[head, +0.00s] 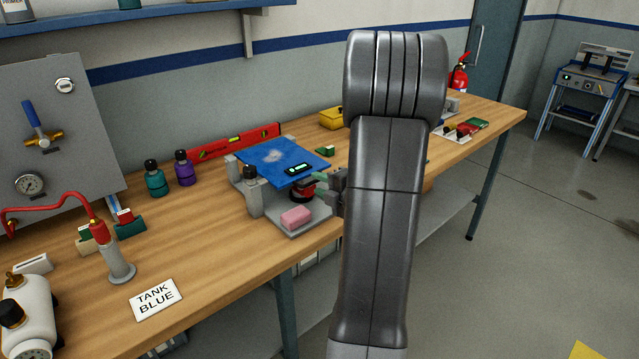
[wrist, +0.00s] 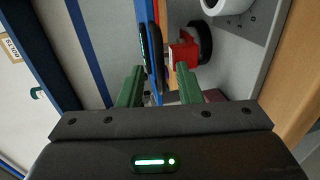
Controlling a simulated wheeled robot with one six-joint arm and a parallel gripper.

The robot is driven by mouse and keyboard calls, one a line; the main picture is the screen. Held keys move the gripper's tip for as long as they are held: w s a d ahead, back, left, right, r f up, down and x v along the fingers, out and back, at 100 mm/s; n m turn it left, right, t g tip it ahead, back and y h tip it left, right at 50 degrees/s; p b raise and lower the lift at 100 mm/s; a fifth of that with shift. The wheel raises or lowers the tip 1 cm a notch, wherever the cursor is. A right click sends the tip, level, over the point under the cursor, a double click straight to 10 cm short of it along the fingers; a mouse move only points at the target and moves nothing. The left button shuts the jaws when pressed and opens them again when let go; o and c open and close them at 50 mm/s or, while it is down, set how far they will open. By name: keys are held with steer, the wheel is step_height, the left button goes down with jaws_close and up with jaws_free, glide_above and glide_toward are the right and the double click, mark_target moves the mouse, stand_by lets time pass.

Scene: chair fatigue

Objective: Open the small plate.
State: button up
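A blue plate (head: 270,157) with a pale worn patch lies flat on top of a grey fixture (head: 309,222) on the bench. A black device with a green display (head: 298,169) sits on the plate's front right corner. I take this plate as the small plate, but no label shows. My gripper (head: 322,180) is at that corner, partly hidden behind my arm. In the wrist view my green fingers (wrist: 160,74) are apart, with the plate's edge (wrist: 158,60) seen between them. I cannot tell whether either finger touches it.
Under the plate are a red and black knob (head: 303,193) and a pink block (head: 296,217). A grey post with a black cap (head: 252,190) stands at the left. Behind are a red level (head: 235,142) and a yellow case (head: 331,118). A TANK BLUE sign (head: 156,299) lies front left.

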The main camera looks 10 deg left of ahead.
steer(key=shift+w+a+f, duration=0.1)
steer(key=shift+w+a, duration=0.15)
steer(key=shift+a, duration=0.1)
jaws_close()
